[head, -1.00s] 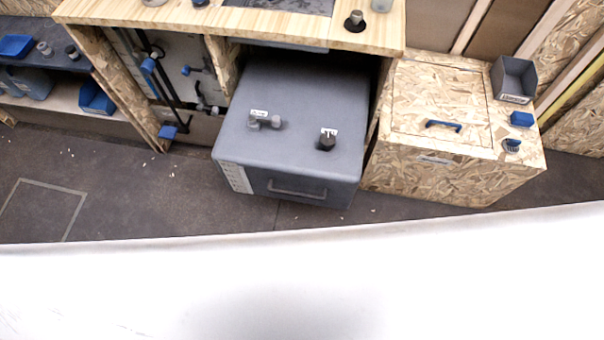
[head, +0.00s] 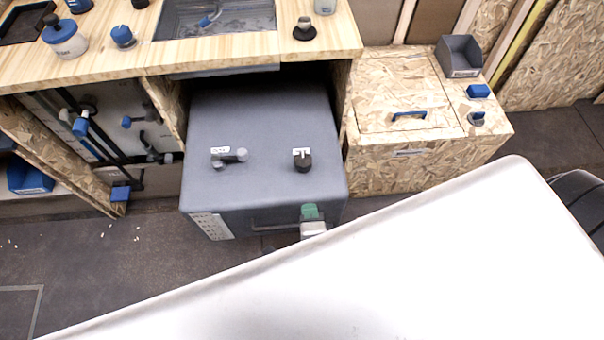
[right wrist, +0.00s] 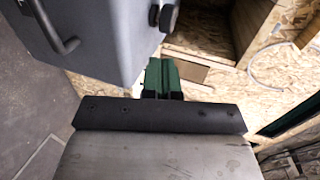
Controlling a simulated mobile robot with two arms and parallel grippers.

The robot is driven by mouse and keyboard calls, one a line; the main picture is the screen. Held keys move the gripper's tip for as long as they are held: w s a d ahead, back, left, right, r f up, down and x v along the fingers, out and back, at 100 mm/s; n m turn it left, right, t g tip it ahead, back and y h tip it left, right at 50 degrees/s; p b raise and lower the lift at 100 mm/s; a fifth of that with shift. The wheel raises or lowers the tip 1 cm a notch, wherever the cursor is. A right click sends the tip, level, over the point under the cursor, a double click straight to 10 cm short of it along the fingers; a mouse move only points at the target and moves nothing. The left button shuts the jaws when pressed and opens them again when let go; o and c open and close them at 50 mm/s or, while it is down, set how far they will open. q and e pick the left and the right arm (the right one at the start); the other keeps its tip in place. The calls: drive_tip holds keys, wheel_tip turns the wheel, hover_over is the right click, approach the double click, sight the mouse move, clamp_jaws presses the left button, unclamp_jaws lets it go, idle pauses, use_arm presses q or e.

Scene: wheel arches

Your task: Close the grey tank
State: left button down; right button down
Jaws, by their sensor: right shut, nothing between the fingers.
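The grey tank (head: 260,125) sticks out of the opening under the wooden counter in the head view. It has a grey fitting (head: 230,158) and a dark cap (head: 302,161) on top, and a bar handle (head: 268,226) on its front, partly hidden. My right gripper (head: 309,212), with green fingers, is shut and empty at the right part of the tank's front. The tank also shows at upper left in the right wrist view (right wrist: 110,35), with the shut green fingers (right wrist: 161,72) beside and below it. Contact is unclear. My left gripper is not in view.
A chipboard box (head: 425,155) with a blue-handled lid stands close right of the tank. The wooden counter (head: 110,70) overhangs the tank's back. Pipes with blue valves (head: 80,127) lie to the left. Open floor (head: 110,260) is at lower left.

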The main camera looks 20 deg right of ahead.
sight(303, 169)
drive_tip(key=x, duration=1)
drive_tip(key=shift+w+d+r, duration=0.1)
drive_tip(key=shift+w+r, duration=0.1)
drive_tip(key=shift+r, duration=0.15)
drive_tip(key=shift+w+d, duration=0.2)
drive_tip(key=shift+w, duration=0.5)
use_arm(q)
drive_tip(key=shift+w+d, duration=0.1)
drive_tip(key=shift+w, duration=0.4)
